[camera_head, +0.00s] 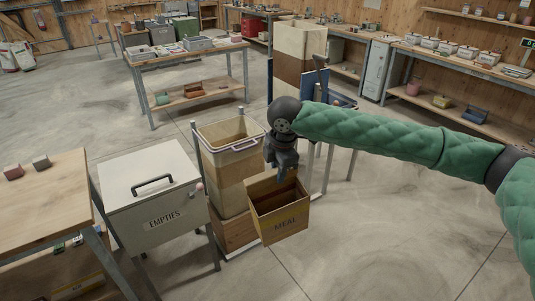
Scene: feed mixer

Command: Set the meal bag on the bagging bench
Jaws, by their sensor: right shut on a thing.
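The gripper hides part of that rim, and the fingertips are hard to make out. What lies in the bag is too dark to tell. No bench carries a readable bagging label; a wooden-topped bench (52,196) stands at the near left. My left gripper is not in view.
A white "EMPTIES" cabinet (130,212) stands left of a clear-walled bin (232,139). A tall layered column (299,42) rises behind my gripper. A wooden bench (188,52) stands farther back. Open concrete floor (385,230) lies at right, below my arm.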

